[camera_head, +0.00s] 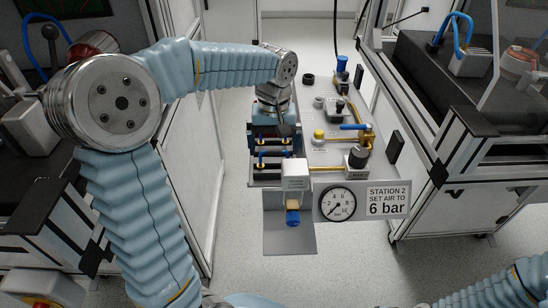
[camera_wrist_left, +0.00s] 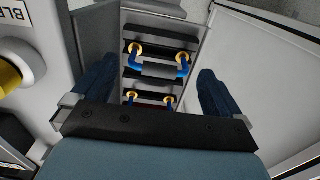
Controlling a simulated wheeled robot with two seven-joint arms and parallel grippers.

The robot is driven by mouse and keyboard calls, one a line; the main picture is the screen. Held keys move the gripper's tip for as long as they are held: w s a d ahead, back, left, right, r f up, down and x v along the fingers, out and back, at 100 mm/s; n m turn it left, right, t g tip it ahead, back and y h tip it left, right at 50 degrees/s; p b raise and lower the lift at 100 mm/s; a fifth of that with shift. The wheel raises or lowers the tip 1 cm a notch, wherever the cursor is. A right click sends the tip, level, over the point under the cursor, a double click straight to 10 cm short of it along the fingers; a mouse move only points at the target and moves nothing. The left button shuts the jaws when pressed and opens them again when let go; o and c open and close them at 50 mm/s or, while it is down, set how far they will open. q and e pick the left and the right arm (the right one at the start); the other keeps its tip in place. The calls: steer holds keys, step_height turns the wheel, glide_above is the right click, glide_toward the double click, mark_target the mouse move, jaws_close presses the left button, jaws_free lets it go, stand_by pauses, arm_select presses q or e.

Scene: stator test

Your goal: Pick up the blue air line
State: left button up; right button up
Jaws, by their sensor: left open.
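Blue air lines, short U-shaped pieces with brass end fittings, sit across dark slats of a rack in the left wrist view. The nearer-to-top blue air line (camera_wrist_left: 160,70) lies between my two dark blue fingers, and a second one (camera_wrist_left: 150,110) shows lower down, partly hidden by my gripper. In the head view a blue air line (camera_head: 272,154) shows in the rack. My left gripper (camera_head: 273,129) points down over this rack, and its fingers (camera_wrist_left: 155,75) are apart and empty. Whether they are level with the line cannot be told. My right gripper is out of view.
Right of the rack is a panel with a yellow knob (camera_head: 319,134), a blue lever (camera_head: 354,127) and brass piping. A pressure gauge (camera_head: 338,203) and the sign "Station 2, set air to 6 bar" (camera_head: 387,201) are in front. Benches (camera_head: 470,150) stand at both sides.

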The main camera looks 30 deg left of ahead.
mark_target(274, 150)
arm_select(q)
step_height(274, 150, down, 4)
steer(key=shift+w+f, duration=0.1)
steer(key=shift+f, duration=0.1)
steer(key=c, duration=0.9)
steer(key=shift+r, duration=0.1)
